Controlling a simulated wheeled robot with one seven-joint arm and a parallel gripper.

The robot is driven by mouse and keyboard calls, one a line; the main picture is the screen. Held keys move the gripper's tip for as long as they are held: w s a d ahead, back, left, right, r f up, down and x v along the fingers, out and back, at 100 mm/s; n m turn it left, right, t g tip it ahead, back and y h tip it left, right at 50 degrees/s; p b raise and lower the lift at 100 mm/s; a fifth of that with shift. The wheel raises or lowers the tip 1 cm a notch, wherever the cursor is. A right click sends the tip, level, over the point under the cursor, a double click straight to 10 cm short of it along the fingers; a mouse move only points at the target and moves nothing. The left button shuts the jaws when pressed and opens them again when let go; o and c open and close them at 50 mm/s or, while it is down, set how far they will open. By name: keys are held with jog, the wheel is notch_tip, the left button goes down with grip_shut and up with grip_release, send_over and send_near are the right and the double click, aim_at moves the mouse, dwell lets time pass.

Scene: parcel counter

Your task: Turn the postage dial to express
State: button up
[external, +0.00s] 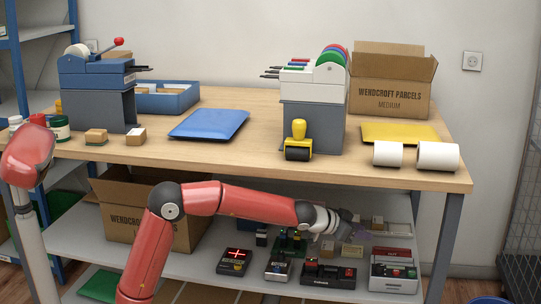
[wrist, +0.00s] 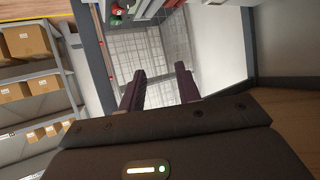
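I cannot make out a postage dial or the word express in either view. Several small devices sit on the lower shelf: a black box with a lit red cross (external: 235,261), a small grey device (external: 278,267), a black unit with red parts (external: 328,275) and a grey unit with red and green parts (external: 394,273). My gripper (external: 352,229) is above and behind these devices, under the counter top, at the right. In the wrist view my gripper's two fingers (wrist: 158,75) are apart, with nothing held between them.
The wooden counter (external: 245,147) overhangs my arm. It carries a blue machine (external: 98,78), a machine with coloured discs (external: 314,95), an open carton (external: 390,88) and paper rolls (external: 438,156). A wire cage (external: 521,190) stands at the right; a rack with cartons (wrist: 28,85) shows in the wrist view.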

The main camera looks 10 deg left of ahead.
jog(key=w+f+n+t+y, duration=0.3)
jog(key=w+f+n+y, duration=0.35)
jog(key=w, duration=0.25)
jog(key=s+d+r+n+t+y, duration=0.3)
jog(key=s+d+r+t, duration=0.1)
jog(key=s, duration=0.4)
jog(key=s+d+r+n+t+y, duration=0.2)
jog(key=s+d+r+n+t, duration=0.15)
jog(key=s, duration=0.35)
send_near(380, 270)
jog(key=w, duration=0.3)
jog(key=shift+w+f+t, duration=0.1)
jog(key=shift+w+t, duration=0.2)
jog(key=shift+t, duration=0.05)
jog(key=shift+w+a+f, duration=0.1)
jog(key=shift+w+f, duration=0.05)
jog(key=shift+w, duration=0.15)
jog(key=w, duration=0.7)
jog(key=shift+w+a+b, duration=0.1)
jog(key=shift+a+b, duration=0.1)
jog(key=shift+b, duration=0.1)
